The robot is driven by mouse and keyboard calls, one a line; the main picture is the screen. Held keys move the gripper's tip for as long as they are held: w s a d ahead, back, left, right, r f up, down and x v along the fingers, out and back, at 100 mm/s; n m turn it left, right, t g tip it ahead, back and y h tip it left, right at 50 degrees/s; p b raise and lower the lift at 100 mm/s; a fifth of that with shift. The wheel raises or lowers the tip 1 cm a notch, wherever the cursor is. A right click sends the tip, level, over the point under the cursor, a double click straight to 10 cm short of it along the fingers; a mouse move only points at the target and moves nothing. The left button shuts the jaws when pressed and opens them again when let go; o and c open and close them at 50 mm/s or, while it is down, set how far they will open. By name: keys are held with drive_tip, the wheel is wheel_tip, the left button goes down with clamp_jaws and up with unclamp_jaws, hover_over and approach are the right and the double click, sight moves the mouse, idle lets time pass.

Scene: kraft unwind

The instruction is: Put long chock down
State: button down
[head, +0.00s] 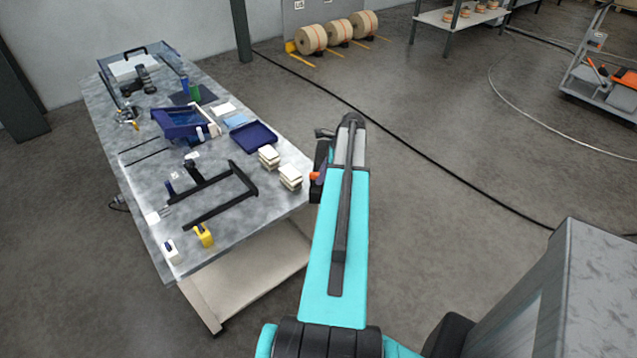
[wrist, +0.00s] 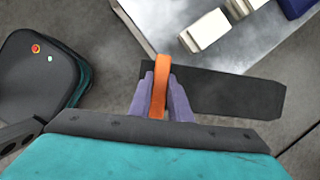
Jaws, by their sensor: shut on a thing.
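The long chock (wrist: 228,93) is a long dark block with an orange grip (wrist: 159,88), in the wrist view. My gripper (wrist: 162,98) is shut on it, with its two purple-grey fingers at the orange grip. The dark body reaches out to the right of the fingers, over the table edge and the floor in that view. In the head view my arm hides most of the gripper and chock. Only a small orange part (head: 314,176) and dark parts show left of the arm, beside the table's right edge. I cannot tell the chock's height.
The grey-topped table (head: 150,205) stands at left. Cream blocks (head: 290,176) sit near its right edge, close to my arm, beside a blue tray (head: 253,137). A black frame (head: 222,190) and a yellow item (head: 203,236) lie nearer the front. Brown rolls (head: 311,39) rest behind on open floor.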

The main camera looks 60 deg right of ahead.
sight(319, 187)
drive_tip(key=shift+a, duration=0.1)
drive_tip(key=shift+w+a, duration=0.35)
drive_tip(key=shift+a, duration=0.1)
drive_tip(key=shift+f+p, duration=0.8)
drive_tip(key=shift+f, duration=1.1)
drive_tip(key=c, duration=1.6)
unclamp_jaws()
drive_tip(key=shift+c, duration=0.2)
drive_tip(key=shift+b+v, duration=1.15)
drive_tip(key=shift+v, duration=4.95)
drive_tip(key=shift+w+a, duration=0.1)
